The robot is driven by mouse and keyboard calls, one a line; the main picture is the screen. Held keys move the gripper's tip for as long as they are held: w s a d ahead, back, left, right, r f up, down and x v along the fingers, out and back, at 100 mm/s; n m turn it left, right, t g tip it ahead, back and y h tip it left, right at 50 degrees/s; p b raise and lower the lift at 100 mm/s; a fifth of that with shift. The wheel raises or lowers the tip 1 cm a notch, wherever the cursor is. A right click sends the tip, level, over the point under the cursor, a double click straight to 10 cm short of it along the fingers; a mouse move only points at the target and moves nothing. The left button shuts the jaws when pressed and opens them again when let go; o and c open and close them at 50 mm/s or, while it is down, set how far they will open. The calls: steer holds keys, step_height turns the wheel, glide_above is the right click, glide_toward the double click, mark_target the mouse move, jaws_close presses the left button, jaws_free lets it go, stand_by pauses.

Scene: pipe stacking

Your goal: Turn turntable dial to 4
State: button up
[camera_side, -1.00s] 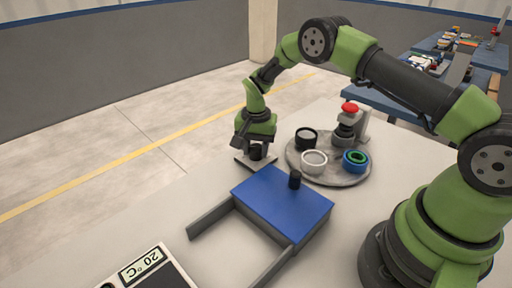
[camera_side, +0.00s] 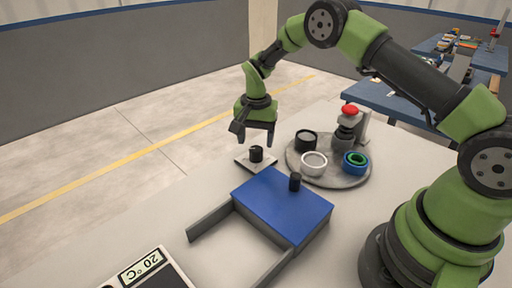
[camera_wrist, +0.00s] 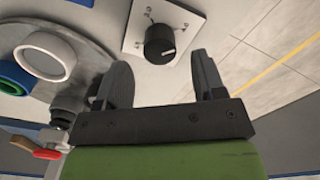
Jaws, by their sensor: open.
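The dial is a black knob (camera_side: 256,154) on a white square plate in the side view, left of the turntable. In the wrist view the dial (camera_wrist: 160,44) shows a pale pointer mark, and its white plate (camera_wrist: 140,18) has no numbers I can read. The turntable (camera_side: 330,177) is a round grey disc carrying a black ring (camera_side: 306,139), a white ring (camera_side: 314,162) and a blue and green ring (camera_side: 355,161). My gripper (camera_side: 254,139) is open and empty, above the dial and apart from it. In the wrist view the dial lies beyond the open fingertips (camera_wrist: 164,66).
A blue box (camera_side: 270,200) with a black knob and two grey rails stands in front of the dial. A red button (camera_side: 350,109) sits on a grey stand at the turntable's back. A temperature display (camera_side: 141,267) reads 20 °C. Table around the dial's left is clear.

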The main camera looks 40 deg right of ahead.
step_height(320, 180, up, 6)
steer(key=shift+r, duration=0.1)
stand_by(0.4)
step_height(320, 180, up, 10)
steer(key=n+t, duration=0.2)
glide_above(256, 148)
steer(key=s+a, duration=0.2)
steer(key=s, duration=0.2)
steer(key=s+a+r+n+t+y, duration=0.1)
steer(key=s+a+r+n+t, duration=0.1)
steer(key=s+r, duration=0.55)
steer(key=s+a+n+t, duration=0.1)
steer(key=s, duration=0.6)
steer(key=s+a+r+n+t+y, duration=0.1)
steer(key=s+n+t, duration=0.1)
steer(key=s, duration=0.6)
steer(key=shift+s+a+r, duration=0.15)
steer(key=shift+r, duration=0.15)
